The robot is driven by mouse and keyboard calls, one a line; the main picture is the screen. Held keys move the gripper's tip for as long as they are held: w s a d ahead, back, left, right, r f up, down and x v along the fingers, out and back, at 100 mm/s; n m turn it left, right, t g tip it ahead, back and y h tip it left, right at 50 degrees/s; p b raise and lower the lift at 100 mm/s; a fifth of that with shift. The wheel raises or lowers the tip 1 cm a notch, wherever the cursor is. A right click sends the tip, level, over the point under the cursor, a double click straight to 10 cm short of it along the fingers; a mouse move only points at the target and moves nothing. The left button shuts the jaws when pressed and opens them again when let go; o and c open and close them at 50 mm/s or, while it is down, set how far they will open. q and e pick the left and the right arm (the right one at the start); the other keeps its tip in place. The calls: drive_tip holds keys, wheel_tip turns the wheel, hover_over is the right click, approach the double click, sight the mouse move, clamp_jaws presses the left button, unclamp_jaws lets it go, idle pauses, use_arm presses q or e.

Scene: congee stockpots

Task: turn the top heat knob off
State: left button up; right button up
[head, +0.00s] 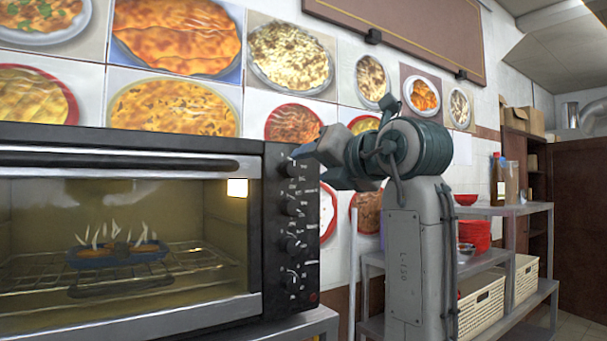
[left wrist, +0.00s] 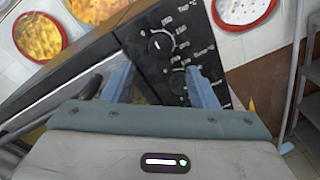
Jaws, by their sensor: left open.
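The oven's black control panel (head: 292,225) carries several dark knobs in a column. The top heat knob (head: 289,168) is at its upper end, close to the tips of my left gripper (head: 312,165). In the left wrist view, my left gripper (left wrist: 158,68) is open, with its two blue-grey fingers apart and pointing at the panel. What looks like the top knob (left wrist: 161,43) lies just beyond and between the fingertips; another knob (left wrist: 178,82) shows between the fingers, near the right one. The fingers hold nothing. My right gripper is not in view.
The oven (head: 130,170) has a closed glass door with a handle (head: 120,160) across its top and a lit blue dish (head: 117,254) inside. A metal shelf (head: 500,208) with baskets and red bowls stands at the right. Food pictures cover the wall behind.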

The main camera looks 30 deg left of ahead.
use_arm(q)
drive_tip(key=shift+b+v, duration=0.3)
drive_tip(key=shift+v, duration=1.8)
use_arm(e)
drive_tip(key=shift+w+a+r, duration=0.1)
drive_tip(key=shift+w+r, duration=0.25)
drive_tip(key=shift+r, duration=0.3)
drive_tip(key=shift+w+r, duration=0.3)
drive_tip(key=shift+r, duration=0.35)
